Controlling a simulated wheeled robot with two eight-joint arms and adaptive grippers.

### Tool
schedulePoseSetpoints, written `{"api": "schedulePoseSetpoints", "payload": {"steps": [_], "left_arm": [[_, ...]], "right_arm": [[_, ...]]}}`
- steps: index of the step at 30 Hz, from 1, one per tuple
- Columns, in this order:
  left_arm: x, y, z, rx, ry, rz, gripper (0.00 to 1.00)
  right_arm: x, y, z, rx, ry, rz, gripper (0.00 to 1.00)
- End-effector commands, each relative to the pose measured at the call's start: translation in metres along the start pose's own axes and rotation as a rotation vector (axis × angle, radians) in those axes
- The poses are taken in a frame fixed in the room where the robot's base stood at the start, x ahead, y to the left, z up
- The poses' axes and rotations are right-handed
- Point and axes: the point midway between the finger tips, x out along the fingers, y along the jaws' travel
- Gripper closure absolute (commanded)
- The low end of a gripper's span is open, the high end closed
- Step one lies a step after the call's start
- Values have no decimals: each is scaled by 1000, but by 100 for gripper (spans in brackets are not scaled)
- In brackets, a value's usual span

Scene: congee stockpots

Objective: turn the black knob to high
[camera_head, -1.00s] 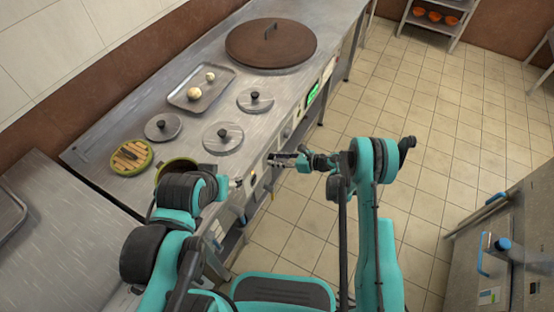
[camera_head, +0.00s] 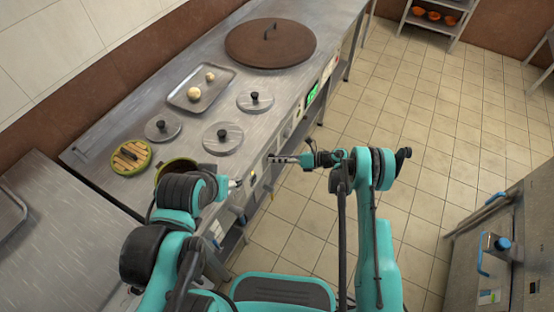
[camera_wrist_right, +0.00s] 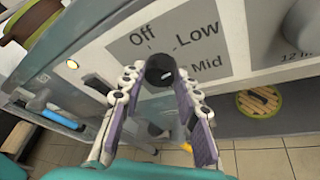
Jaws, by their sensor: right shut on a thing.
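The black knob (camera_wrist_right: 160,67) is on the grey front panel (camera_wrist_right: 112,48) in the right wrist view, with the printed words Off, Low and Mid around it. A small white mark shows on its right lower side; I cannot tell exactly which word it points to. The word High is not visible. My right gripper (camera_wrist_right: 160,84) is shut on the knob, one finger on each side. In the head view my right gripper (camera_head: 284,160) reaches the counter's front, and the knob is hidden. My left gripper (camera_head: 236,183) is small and partly hidden by its arm near the counter edge.
The steel counter (camera_head: 200,62) carries several lids, a tray (camera_head: 217,78) with two pale balls, a green-rimmed slatted round thing (camera_head: 131,156) and a big brown lid (camera_head: 270,44). The tiled floor (camera_head: 430,120) to the right is clear. A steel cabinet (camera_head: 510,250) stands at lower right.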

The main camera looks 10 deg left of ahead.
Motion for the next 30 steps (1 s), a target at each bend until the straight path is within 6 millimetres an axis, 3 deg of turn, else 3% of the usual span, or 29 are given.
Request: {"api": "schedulePoseSetpoints", "payload": {"steps": [15, 16, 18, 30], "left_arm": [[0, 0, 0, 0, 0, 0, 47], [0, 0, 0, 0, 0, 0, 47], [0, 0, 0, 0, 0, 0, 47], [0, 0, 0, 0, 0, 0, 47]], "right_arm": [[0, -1, 1, 20, -3, 7, 98], [0, -1, 1, 20, -3, 7, 61], [0, 0, 0, 19, -3, 7, 48], [-9, -1, 1, 19, -4, 6, 48]]}}
